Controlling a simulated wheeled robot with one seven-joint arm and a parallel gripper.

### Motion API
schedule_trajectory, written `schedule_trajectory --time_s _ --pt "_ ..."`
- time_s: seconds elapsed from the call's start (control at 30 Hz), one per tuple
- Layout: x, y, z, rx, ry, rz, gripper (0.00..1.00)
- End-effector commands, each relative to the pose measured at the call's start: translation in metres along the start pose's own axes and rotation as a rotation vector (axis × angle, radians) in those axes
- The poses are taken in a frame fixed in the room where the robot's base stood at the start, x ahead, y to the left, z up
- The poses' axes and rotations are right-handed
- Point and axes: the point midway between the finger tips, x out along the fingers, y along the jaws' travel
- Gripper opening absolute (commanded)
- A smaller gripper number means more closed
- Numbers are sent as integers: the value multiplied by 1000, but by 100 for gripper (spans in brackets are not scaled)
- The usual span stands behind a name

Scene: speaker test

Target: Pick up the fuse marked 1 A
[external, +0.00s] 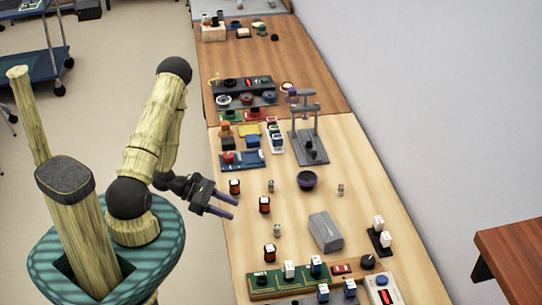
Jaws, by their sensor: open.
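My gripper (234,208) is at the left edge of the light wood table, with its two dark fingers apart and nothing seen between them. No marking "1 A" is readable at this size, so I cannot tell which thing is that fuse.
A green board (279,283) with white and blue parts lies at the front. Bare wood lies between the small pieces.

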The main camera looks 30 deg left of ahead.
Motion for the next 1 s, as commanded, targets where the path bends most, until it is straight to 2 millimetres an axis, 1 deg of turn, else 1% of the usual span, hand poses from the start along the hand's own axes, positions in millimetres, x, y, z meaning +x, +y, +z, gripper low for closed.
schedule_trajectory --time_s 0.03,0.2,0.4,0.6,0.73,1.0 --pt "9 -1 -2 1 -1 -5 45" --pt "40 -1 -4 4 -1 -6 45" --pt "73 -2 2 1 -1 -7 45" --pt "104 -2 2 0 -1 -6 45" --pt "111 0 1 0 0 -2 45" --pt "111 0 1 0 0 -1 45"
